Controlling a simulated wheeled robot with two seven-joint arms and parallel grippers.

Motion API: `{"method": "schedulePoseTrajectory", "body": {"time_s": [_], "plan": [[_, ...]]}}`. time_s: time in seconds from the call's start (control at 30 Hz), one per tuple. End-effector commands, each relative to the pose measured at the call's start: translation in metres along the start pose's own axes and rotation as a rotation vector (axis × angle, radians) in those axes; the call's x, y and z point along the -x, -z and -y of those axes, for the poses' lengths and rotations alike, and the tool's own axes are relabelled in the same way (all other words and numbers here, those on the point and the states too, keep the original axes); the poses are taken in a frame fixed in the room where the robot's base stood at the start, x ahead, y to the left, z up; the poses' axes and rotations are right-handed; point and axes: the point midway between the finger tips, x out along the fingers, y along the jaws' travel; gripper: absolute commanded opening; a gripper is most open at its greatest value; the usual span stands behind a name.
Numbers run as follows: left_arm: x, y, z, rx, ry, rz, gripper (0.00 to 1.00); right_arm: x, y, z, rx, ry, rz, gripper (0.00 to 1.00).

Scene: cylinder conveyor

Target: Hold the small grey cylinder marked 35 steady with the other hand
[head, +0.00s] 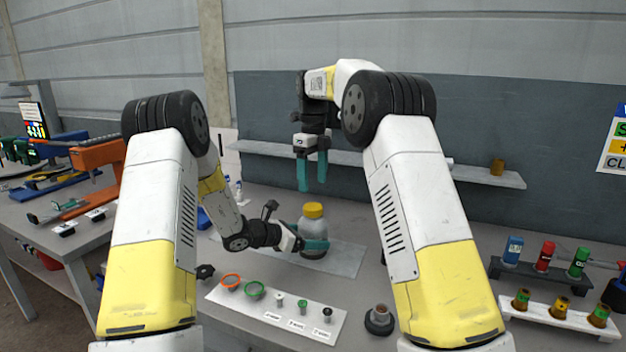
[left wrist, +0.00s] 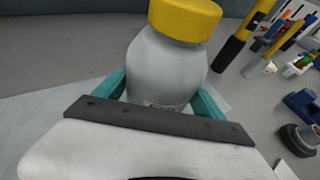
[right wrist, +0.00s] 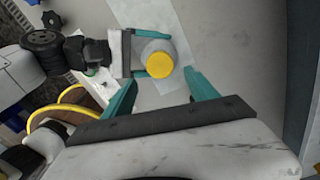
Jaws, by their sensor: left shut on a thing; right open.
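The small grey cylinder (head: 313,236) has a yellow cap and stands upright on a pale mat on the table in the head view. It fills the middle of the left wrist view (left wrist: 165,70), with part of a dark marking at its lower edge; I cannot read the number. My left gripper (head: 316,245) is shut around its body from the left, with a teal finger on each side. My right gripper (head: 312,170) is open and empty, pointing down above and behind the cylinder. In the right wrist view, the yellow cap (right wrist: 160,64) shows beyond and between its fingers.
A white strip (head: 270,309) with coloured rings and small pegs lies in front of the cylinder. A dark round base (head: 379,320) stands to its right. Racks of coloured bottles (head: 543,262) are at the far right. A shelf (head: 480,176) runs along the back wall.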

Motion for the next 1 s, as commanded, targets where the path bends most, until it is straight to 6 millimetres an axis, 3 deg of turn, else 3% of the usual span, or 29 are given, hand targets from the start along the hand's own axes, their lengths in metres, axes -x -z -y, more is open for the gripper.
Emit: {"method": "schedulePoseTrajectory", "body": {"time_s": [0.23,0.7,1.0], "plan": [[0.000,0.000,-0.001,0.001,-0.001,0.000,0.00,-0.005,0.000,0.000,-0.156,-0.001,-0.002,0.67],[0.000,0.000,-0.001,0.001,-0.001,0.000,0.00,-0.070,0.000,0.000,-0.158,0.000,-0.002,0.67],[0.000,0.000,-0.001,0.001,-0.002,0.000,0.00,-0.081,0.000,0.000,-0.157,0.000,0.000,0.67]]}}
